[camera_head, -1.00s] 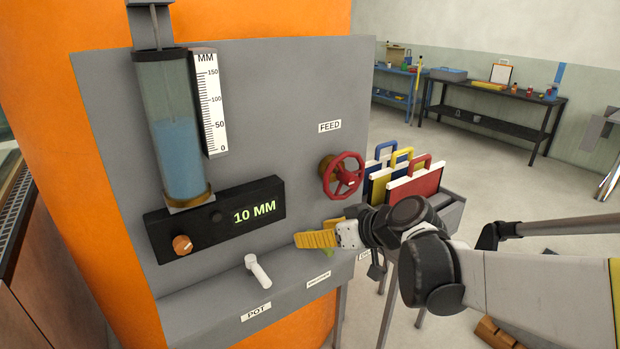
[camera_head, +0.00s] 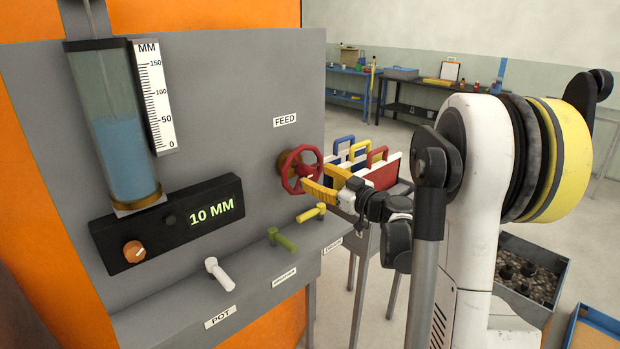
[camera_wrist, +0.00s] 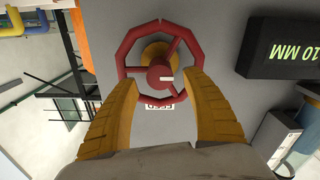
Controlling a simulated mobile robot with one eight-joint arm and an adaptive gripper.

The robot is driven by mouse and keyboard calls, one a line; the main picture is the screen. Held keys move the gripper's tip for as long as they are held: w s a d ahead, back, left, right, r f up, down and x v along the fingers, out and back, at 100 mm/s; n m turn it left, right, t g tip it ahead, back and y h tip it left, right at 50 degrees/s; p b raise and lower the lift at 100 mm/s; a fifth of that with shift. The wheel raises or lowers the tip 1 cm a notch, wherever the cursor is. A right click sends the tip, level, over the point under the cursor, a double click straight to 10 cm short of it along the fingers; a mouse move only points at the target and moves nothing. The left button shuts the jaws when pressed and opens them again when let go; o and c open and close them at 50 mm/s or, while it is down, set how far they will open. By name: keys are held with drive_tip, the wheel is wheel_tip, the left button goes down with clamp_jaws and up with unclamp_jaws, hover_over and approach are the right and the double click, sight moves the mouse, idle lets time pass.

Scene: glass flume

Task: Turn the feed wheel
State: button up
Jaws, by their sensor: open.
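The red feed wheel (camera_head: 300,169) sits on the grey panel below the FEED label (camera_head: 285,120), on a brass-coloured boss. My gripper (camera_head: 318,178) has yellow fingers and is at the wheel's right, lower side. In the wrist view the wheel (camera_wrist: 160,66) is centred, with spokes and a white mark on its hub. My gripper (camera_wrist: 160,82) is open there, one finger on each side of the wheel's near part. I cannot tell whether the fingers touch the rim.
White (camera_head: 219,273), green (camera_head: 281,240) and yellow (camera_head: 311,213) handles stick out from the ledge below the wheel. A black display (camera_head: 166,225) reads 10 MM under a tube of blue water (camera_head: 119,148).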

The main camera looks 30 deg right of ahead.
sight(313, 174)
drive_tip(key=shift+w+a, duration=0.15)
drive_tip(key=shift+w, duration=0.6)
drive_tip(key=shift+w+a, duration=0.15)
drive_tip(key=shift+w, duration=0.55)
clamp_jaws()
